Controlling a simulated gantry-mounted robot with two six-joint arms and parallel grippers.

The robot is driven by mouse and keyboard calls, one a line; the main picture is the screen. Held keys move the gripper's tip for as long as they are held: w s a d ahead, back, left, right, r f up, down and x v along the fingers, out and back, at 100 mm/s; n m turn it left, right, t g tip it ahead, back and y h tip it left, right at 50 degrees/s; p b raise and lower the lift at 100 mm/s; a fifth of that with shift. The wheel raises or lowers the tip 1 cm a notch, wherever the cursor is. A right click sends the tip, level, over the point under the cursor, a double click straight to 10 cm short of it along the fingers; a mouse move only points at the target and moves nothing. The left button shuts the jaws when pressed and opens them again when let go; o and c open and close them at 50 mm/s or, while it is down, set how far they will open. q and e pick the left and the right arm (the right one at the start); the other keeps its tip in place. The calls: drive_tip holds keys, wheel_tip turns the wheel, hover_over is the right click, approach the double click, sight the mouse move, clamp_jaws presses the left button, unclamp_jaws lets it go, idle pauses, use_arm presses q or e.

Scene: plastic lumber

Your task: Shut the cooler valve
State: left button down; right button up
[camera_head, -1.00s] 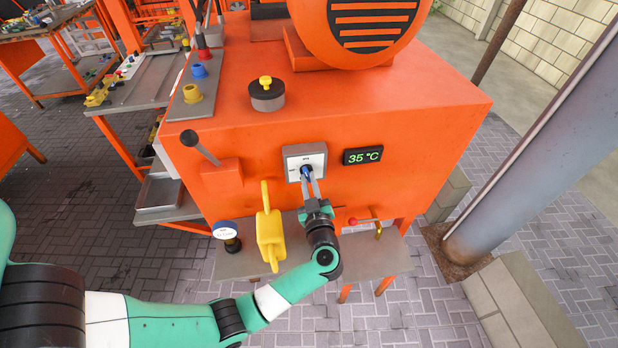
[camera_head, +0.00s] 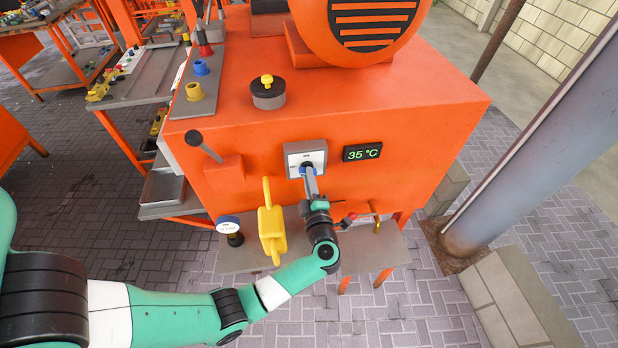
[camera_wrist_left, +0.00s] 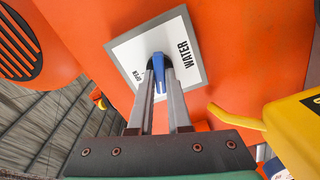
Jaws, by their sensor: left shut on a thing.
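A grey-framed white plate (camera_head: 293,156) with a small blue knob (camera_wrist_left: 158,70) is on the front face of the orange machine. In the left wrist view the plate (camera_wrist_left: 195,22) reads "WATER" on one side and "OPEN" on the other. My left gripper (camera_head: 307,170) reaches the knob from the front. Its two fingers (camera_wrist_left: 160,75) are closed on the blue knob, one on each side. In the head view the fingers hide most of the knob. My right gripper is not in view.
A display (camera_head: 362,152) right of the plate reads 35 °C. A yellow box-shaped part (camera_head: 271,232) stands close left of my gripper. A brass pipe (camera_head: 376,217) with a red-tipped handle is at its right. A grey shelf (camera_head: 375,248) lies below.

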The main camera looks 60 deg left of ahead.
use_arm(q)
drive_tip(key=n, duration=0.3)
drive_tip(key=shift+n+b, duration=0.3)
drive_tip(key=shift+n, duration=0.1)
idle(0.4)
drive_tip(key=c, duration=0.9)
unclamp_jaws()
drive_tip(key=shift+o, duration=0.2)
drive_tip(key=shift+d, duration=0.15)
drive_tip(key=p+v, duration=0.1)
drive_tip(key=v, duration=1)
drive_tip(key=shift+d, duration=0.2)
drive_tip(key=shift+s, duration=0.1)
